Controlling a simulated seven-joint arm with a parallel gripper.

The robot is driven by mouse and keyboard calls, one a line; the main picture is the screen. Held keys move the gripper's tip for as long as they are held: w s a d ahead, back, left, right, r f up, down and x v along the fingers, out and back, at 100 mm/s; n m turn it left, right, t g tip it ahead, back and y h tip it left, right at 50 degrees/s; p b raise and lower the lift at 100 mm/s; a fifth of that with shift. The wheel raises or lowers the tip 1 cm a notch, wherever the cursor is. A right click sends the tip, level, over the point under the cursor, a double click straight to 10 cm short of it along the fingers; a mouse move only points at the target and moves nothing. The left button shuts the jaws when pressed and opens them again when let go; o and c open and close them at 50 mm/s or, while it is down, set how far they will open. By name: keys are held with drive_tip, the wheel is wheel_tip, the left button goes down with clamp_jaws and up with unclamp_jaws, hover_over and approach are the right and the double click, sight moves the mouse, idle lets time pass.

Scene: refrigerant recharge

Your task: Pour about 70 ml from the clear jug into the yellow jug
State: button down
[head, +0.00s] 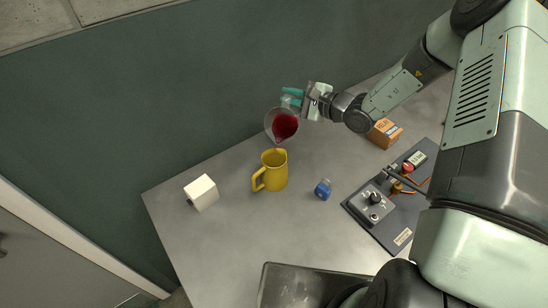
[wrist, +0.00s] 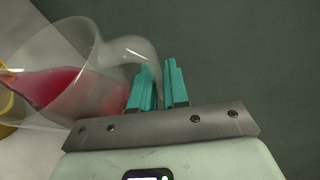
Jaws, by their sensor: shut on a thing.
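The clear jug (head: 283,126) holds red liquid and is tilted above the yellow jug (head: 273,170), which stands upright on the grey table. My gripper (head: 292,97) is shut on the clear jug's handle and holds it in the air. In the wrist view, the clear jug (wrist: 75,70) lies tilted to the left, with red liquid reaching toward its lip. My teal fingers (wrist: 160,88) close around the handle there. A small yellow edge of the yellow jug (wrist: 7,108) shows at the far left. I cannot tell whether liquid is falling, and the yellow jug's inside is not clear.
A white box (head: 201,192) stands left of the yellow jug. A small blue item (head: 323,189) is to its right. An orange box (head: 384,133) and a dark panel with a gauge device (head: 372,205) lie further right. A dark tray (head: 290,270) is at the front.

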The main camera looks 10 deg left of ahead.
sight(287, 118)
drive_tip(key=shift+s+r, duration=0.1)
drive_tip(key=shift+r, duration=0.1)
drive_tip(key=shift+s+a+r+n, duration=0.1)
drive_tip(key=shift+s+r+n, duration=0.2)
drive_tip(key=shift+r+n, duration=0.2)
drive_tip(key=shift+s+a+r+n+t+y+p, duration=0.1)
drive_tip(key=shift+s+r+n+t+y+p, duration=0.2)
drive_tip(key=shift+s+r+n+t+p, duration=0.35)
idle(1.8)
drive_tip(key=w+f+m, duration=0.1)
drive_tip(key=w+f+m+g, duration=0.1)
drive_tip(key=f, duration=0.1)
drive_tip(key=shift+w+d+f+m+g, duration=0.15)
drive_tip(key=shift+w+f+m+g, duration=0.2)
drive_tip(key=shift+f+m, duration=0.25)
drive_tip(key=shift+w+d+f+m+g, duration=0.1)
drive_tip(key=shift+w+f+m+g, duration=0.1)
drive_tip(key=shift+f+m+g, duration=0.35)
drive_tip(key=shift+f+b, duration=0.1)
drive_tip(key=shift+b, duration=0.3)
idle(0.8)
